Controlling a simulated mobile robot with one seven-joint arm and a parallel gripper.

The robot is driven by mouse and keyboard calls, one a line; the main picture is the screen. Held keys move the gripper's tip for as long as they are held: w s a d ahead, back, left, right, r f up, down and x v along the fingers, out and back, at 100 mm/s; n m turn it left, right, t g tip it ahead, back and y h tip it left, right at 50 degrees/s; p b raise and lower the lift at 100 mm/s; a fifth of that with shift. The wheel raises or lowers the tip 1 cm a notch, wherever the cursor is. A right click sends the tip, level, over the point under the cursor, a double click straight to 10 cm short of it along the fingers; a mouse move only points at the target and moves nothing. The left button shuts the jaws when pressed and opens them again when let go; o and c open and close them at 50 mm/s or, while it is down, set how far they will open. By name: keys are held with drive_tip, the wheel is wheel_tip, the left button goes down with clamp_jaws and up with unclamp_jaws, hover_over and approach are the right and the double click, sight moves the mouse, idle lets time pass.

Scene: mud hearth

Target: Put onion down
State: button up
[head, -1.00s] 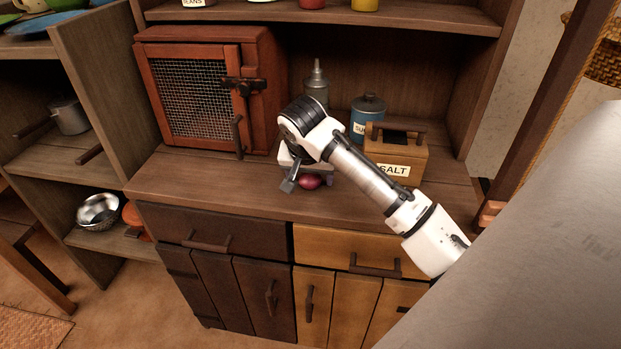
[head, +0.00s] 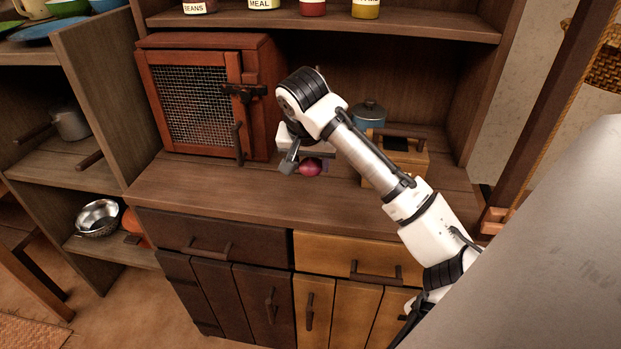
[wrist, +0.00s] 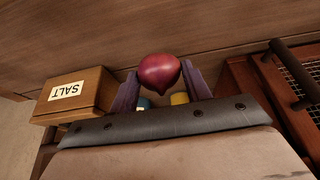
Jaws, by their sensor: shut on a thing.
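The onion (head: 311,167) is a round, dark red-purple bulb. My gripper (head: 302,168) is shut on it, with one finger on each side, in front of the shelf's back part and above the wooden counter (head: 221,189). The wrist view shows the onion (wrist: 159,71) between the two purple fingertips of my gripper (wrist: 159,84), with the wood behind it. The head view does not make clear how high the onion is above the counter.
A red mesh-door cabinet (head: 242,66) stands to the left on the counter. A salt box (head: 405,160) and a blue canister (head: 368,116) stand to the right, partly behind my arm. The counter's front left part is clear.

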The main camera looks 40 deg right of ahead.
sight(310, 159)
wheel_tip(310, 159, up, 14)
drive_tip(key=shift+r, duration=0.15)
idle(0.3)
